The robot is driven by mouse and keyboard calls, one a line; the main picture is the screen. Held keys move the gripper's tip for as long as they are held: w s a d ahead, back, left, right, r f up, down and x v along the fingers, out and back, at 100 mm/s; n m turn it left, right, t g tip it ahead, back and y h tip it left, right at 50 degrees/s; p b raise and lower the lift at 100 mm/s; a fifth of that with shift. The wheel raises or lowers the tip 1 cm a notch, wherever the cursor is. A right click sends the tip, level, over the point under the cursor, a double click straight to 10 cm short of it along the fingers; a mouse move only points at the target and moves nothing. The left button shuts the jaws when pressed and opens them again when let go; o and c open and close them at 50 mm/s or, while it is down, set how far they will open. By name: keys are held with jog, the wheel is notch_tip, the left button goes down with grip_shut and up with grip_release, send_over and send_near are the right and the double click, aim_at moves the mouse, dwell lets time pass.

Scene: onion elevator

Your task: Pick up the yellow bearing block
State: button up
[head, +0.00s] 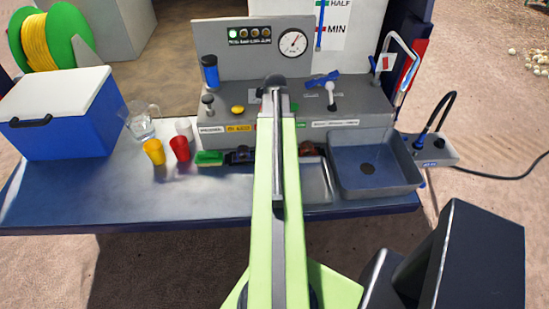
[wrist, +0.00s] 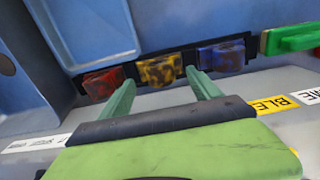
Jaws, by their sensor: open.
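The yellow bearing block (wrist: 160,70) is mottled yellow and dark. In the wrist view it sits in the middle of a dark rack (wrist: 131,75), between a red block (wrist: 103,83) and a blue block (wrist: 221,57). My gripper (wrist: 158,77) is open and empty, with one green finger on each side of the yellow block in the picture. The tips appear near its sides; I cannot tell whether they touch it. In the head view my arm hides the yellow block and the gripper. The red block (head: 308,148) and the blue block (head: 242,154) show on either side of the arm.
A grey console (head: 220,140) with levers and a gauge stands behind the rack. A sink (head: 372,172) is to the right. A green sponge-like piece (head: 209,158), a red cup (head: 180,149), a yellow cup (head: 154,151) and a cooler (head: 62,132) are to the left. The front left tabletop is clear.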

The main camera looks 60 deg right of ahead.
jog(key=f+b, duration=0.2)
jog(key=f, duration=0.1)
jog(key=f+b, duration=0.1)
jog(key=shift+d+f+b, duration=0.3)
jog(key=shift+f+b, duration=0.1)
jog(key=shift+r, duration=0.15)
jog(key=shift+c, duration=0.2)
grip_shut()
